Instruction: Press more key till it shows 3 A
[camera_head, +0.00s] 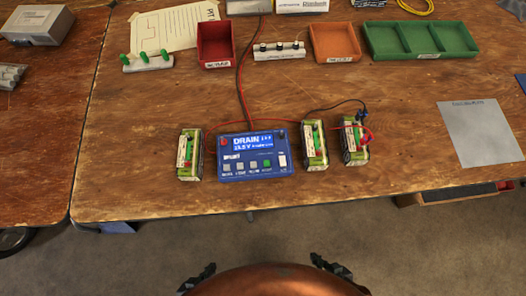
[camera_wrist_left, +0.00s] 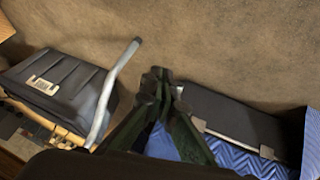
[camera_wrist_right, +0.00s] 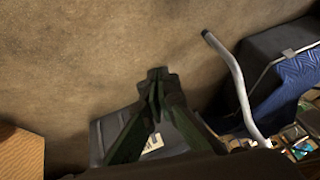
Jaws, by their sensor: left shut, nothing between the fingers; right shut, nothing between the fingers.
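The blue charger (camera_head: 262,157) lies near the table's front edge in the head view. Its lit display (camera_head: 252,143) reads DRAIN with about 13.5 V; the current figure at its upper right is too small to read surely. The third grey key (camera_head: 253,166) seems to be labelled MORE, in tiny print. My left gripper (camera_head: 197,278) and right gripper (camera_head: 332,268) are low in front of the table, apart from the charger. Both are shut and empty, also in the left wrist view (camera_wrist_left: 160,75) and right wrist view (camera_wrist_right: 157,76).
Battery packs (camera_head: 190,155) (camera_head: 314,145) (camera_head: 354,141) stand beside the charger; wires run between them. Red (camera_head: 216,62), orange (camera_head: 335,58) and green (camera_head: 421,55) trays sit farther back. A grey mat (camera_head: 480,133) lies at the right. The wood in front of the charger is clear.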

